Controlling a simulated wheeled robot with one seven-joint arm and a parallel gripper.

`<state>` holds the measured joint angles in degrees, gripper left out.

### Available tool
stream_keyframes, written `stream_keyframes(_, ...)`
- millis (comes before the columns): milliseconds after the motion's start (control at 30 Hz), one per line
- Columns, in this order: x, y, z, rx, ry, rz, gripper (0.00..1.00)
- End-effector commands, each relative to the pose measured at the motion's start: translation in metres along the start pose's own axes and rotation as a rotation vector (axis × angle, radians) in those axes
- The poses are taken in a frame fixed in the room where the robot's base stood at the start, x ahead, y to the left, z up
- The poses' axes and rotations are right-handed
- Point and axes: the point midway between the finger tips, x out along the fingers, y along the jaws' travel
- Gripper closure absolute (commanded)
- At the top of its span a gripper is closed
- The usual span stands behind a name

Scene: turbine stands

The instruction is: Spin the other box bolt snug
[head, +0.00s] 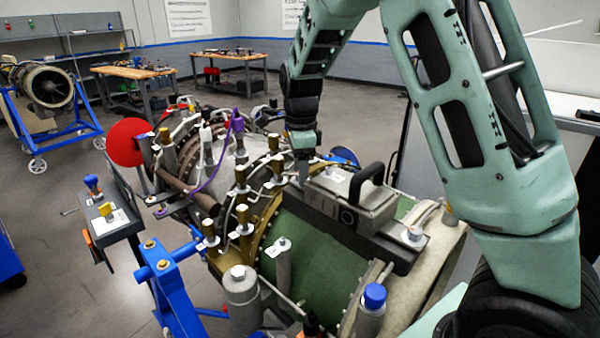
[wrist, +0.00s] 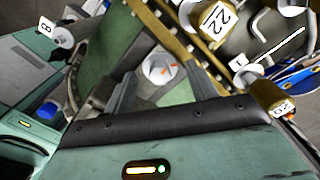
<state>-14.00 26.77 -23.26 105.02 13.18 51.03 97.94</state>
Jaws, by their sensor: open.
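The grey and black box (head: 365,205) with a black carry handle (head: 367,176) sits across the green engine casing in the head view. One box bolt (head: 415,234) stands on its near right end. My gripper (head: 303,172) points down at the box's far left end and hides what lies beneath it. In the wrist view, my gripper (wrist: 159,82) is open, its two dark fingers apart. A round silver bolt head (wrist: 160,68) with orange marks shows between and slightly beyond the fingertips. I cannot tell whether the fingers touch it.
Brass-capped fittings (head: 243,215) stand close left of the box, one tagged 22 in the wrist view (wrist: 215,17). A blue-capped post (head: 374,298) is at the front. A blue stand (head: 175,280) supports the engine. Workbenches (head: 230,62) are far back, with open floor between.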

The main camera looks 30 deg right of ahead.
Motion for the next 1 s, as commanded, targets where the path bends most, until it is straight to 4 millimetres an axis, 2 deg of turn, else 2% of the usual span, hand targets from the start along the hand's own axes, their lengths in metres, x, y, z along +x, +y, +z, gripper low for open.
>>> stream_keyframes(333, -0.005, 0.0, 0.0, -0.001, 0.0, 0.0, 0.43)
stream_keyframes(900, -0.049, 0.0, 0.0, -0.001, 0.0, -0.001, 0.43)
stream_keyframes(1000, -0.052, 0.0, 0.0, -0.001, 0.0, -0.001, 0.43)
